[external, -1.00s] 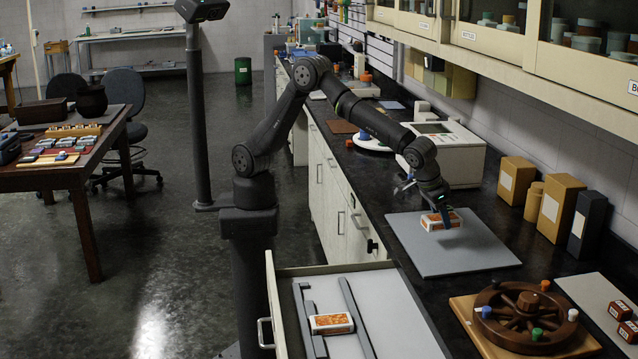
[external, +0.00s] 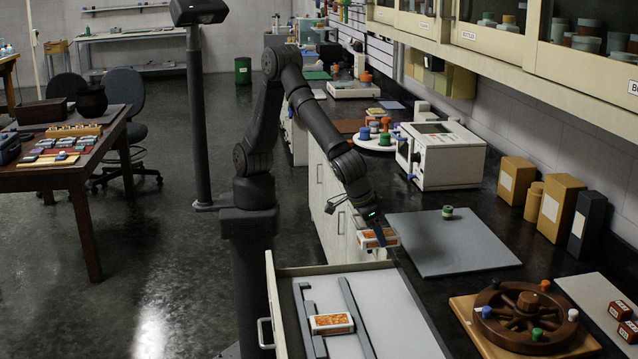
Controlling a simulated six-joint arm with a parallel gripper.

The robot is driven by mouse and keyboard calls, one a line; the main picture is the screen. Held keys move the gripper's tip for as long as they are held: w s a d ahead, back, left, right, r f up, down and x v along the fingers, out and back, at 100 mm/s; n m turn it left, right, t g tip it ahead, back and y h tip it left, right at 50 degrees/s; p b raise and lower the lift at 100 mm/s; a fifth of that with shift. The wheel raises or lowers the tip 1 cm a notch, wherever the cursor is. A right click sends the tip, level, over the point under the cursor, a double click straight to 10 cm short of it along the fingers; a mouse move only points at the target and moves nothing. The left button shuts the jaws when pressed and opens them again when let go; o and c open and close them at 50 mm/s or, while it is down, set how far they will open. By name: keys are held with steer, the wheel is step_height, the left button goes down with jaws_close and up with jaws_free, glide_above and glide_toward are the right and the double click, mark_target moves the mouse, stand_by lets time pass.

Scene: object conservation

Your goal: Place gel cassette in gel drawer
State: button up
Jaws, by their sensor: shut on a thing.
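My gripper (external: 377,229) is shut on a white-and-orange gel cassette (external: 367,241). It holds the cassette in the air near the counter's front edge, behind the open gel drawer in the picture. The pale drawer (external: 390,300) is pulled out at the bottom. Another white-and-orange cassette (external: 331,323) lies in it, between two dark grey rails (external: 355,318). The fingers partly cover the held cassette.
A grey mat (external: 470,255) lies on the dark counter, with a small green-and-white capped item (external: 447,212) at its back. A brown wheel-shaped rack (external: 527,318) with colored caps stands at right. The drawer's right part is bare.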

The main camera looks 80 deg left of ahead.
glide_above(325, 295)
step_height(325, 295, down, 8)
steer(key=shift+m, duration=0.3)
steer(key=f, duration=0.2)
steer(key=s+f, duration=0.1)
steer(key=f, duration=0.2)
steer(key=shift+s+a+f, duration=0.15)
steer(key=shift+s+f, duration=0.15)
steer(key=shift+f, duration=2.3)
steer(key=shift+f, duration=0.15)
steer(key=o, duration=1.1)
steer(key=shift+c, duration=0.2)
steer(key=v, duration=1.2)
steer(key=shift+w, duration=0.1)
